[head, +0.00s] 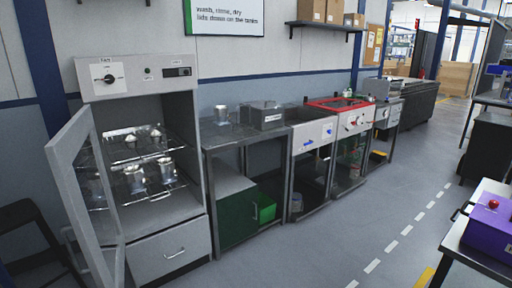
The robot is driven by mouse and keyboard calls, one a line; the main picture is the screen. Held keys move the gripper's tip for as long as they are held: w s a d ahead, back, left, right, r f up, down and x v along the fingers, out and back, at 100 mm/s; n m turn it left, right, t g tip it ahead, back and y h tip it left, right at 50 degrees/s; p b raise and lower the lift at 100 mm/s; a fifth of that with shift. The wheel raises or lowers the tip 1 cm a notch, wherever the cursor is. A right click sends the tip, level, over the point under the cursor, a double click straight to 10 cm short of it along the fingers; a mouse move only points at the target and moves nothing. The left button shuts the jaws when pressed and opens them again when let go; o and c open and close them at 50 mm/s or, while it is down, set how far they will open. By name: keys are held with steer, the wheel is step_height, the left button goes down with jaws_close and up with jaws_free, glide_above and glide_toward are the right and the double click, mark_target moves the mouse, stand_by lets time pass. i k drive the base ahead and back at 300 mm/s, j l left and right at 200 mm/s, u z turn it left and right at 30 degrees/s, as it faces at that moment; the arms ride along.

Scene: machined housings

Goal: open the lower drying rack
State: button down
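The drying cabinet (137,80) stands at the left of the head view, with a control panel on top. Its glazed door (78,190) stands swung open to the left. Inside are two wire levels. The upper rack (118,158) carries small metal parts (155,132). The lower rack (152,197) carries metal housings (135,179) and another housing (167,171). It appears to sit inside the cabinet; the open door covers its left part. Below it is a closed grey drawer (158,246) with a bar handle (175,252). My gripper is not in view.
A steel bench (236,133) with a green cupboard stands right of the cabinet, then wash units (312,133). A dark stool (35,215) stands left of the open door. A table with a purple box (490,226) is at right. The floor between is clear.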

mark_target(120, 167)
steer(key=i+l+z, duration=0.1)
steer(key=i+z, duration=0.35)
steer(key=i, duration=1.4)
steer(key=i+l+u, duration=0.1)
steer(key=i+u, duration=0.35)
steer(key=i+l+u, duration=0.2)
steer(key=i+u, duration=0.25)
steer(key=i+l+u, duration=0.65)
steer(key=l+u, duration=0.25)
steer(key=i+l+u, duration=0.2)
steer(key=l+u, duration=0.25)
steer(key=i+l+u, duration=0.1)
steer(key=l+u, duration=0.85)
steer(key=i+j, duration=0.45)
steer(key=j, duration=0.2)
steer(key=i+j+u, duration=0.1)
steer(key=i+j, duration=0.3)
steer(key=j, duration=0.2)
steer(key=i+j, duration=0.5)
steer(key=i+j+u, duration=0.1)
steer(key=i+j, duration=0.35)
steer(key=j, duration=0.3)
